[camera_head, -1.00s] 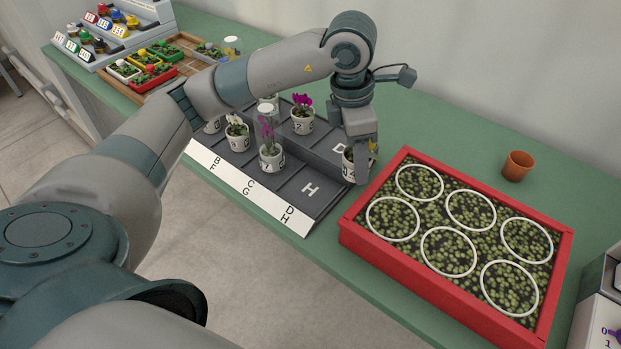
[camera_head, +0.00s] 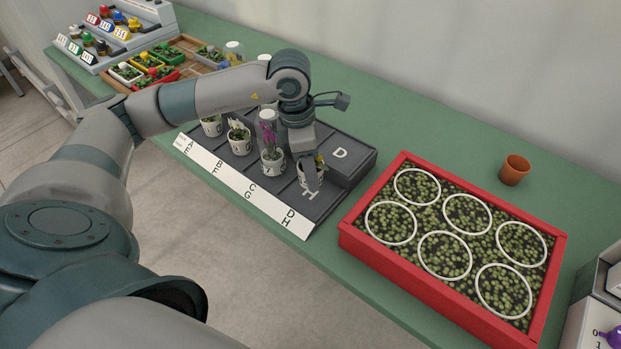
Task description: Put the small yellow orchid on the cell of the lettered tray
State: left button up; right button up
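The small yellow orchid (camera_head: 321,159) is in a white pot, partly hidden by my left gripper (camera_head: 309,184). That gripper is shut on the pot, over cell H in the front row of the lettered tray (camera_head: 340,173). I cannot tell whether the pot touches the cell floor. The raised cell D behind it is empty. My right gripper is not in view.
A purple orchid under a clear cover (camera_head: 268,140) stands just left of the gripper. A white orchid (camera_head: 239,137) and another pot (camera_head: 212,127) stand further left. A red-framed seedling bed (camera_head: 400,278) and a terracotta pot (camera_head: 515,170) are to the right.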

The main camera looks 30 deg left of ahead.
pick_arm(q)
jog(key=shift+f, duration=0.5)
notch_tip(320, 180, down, 2)
jog(key=shift+f+p, duration=0.1)
jog(key=shift+p, duration=0.45)
jog(key=shift+f, duration=0.4)
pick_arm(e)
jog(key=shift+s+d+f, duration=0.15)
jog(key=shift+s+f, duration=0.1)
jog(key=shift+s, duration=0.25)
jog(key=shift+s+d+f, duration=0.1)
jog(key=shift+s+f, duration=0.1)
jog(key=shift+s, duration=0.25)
pick_arm(q)
jog(key=shift+f, duration=0.1)
jog(key=o, duration=1.1)
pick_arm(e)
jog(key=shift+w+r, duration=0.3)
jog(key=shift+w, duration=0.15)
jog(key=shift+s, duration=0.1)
